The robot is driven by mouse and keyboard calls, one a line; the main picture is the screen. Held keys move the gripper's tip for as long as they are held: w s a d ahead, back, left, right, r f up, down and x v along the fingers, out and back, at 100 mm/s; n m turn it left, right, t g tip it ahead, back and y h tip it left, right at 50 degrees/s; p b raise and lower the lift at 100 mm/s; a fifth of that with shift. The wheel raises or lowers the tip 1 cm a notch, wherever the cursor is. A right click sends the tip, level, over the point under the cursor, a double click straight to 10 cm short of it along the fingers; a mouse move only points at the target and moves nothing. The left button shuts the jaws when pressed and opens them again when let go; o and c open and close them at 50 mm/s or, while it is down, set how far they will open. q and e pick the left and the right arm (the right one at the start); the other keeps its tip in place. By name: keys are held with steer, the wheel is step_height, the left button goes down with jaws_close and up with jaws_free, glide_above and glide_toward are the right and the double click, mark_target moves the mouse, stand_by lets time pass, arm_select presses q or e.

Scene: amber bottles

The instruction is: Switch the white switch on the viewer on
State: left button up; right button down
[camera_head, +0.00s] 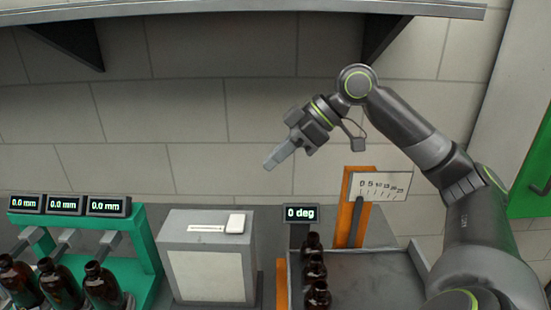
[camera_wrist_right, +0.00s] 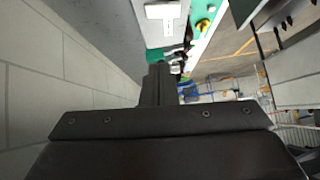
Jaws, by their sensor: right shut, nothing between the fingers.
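The viewer (camera_head: 168,232) is a grey box with a pale front panel, standing on the bench left of centre in the head view. On its top, the white switch (camera_head: 236,222) sits at the right end of a light slot (camera_head: 206,228). My right gripper (camera_head: 271,163) is shut and empty, above and to the right of the switch and clear of it, its tip pointing down-left. In the right wrist view, the shut fingers (camera_wrist_right: 159,80) point towards the viewer's top (camera_wrist_right: 164,28) at the upper edge. My left gripper is not in view.
A green stand (camera_head: 146,250) with several displays and amber bottles (camera_head: 103,285) is left of the viewer. A "0 deg" display (camera_head: 301,213), a grey tray (camera_head: 375,268) with amber bottles (camera_head: 315,268) and an orange post with a dial (camera_head: 381,186) stand right. A shelf (camera_head: 250,7) hangs above.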

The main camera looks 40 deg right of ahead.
steer(key=s+d+f+m+t+y+p, duration=0.1)
steer(key=s+f+t+y+p, duration=0.3)
steer(key=p, duration=0.5)
steer(key=shift+s+d+f+y+p, duration=0.15)
steer(key=shift+d+f+y+p, duration=0.2)
steer(key=shift+f, duration=0.3)
steer(key=shift+a, duration=0.1)
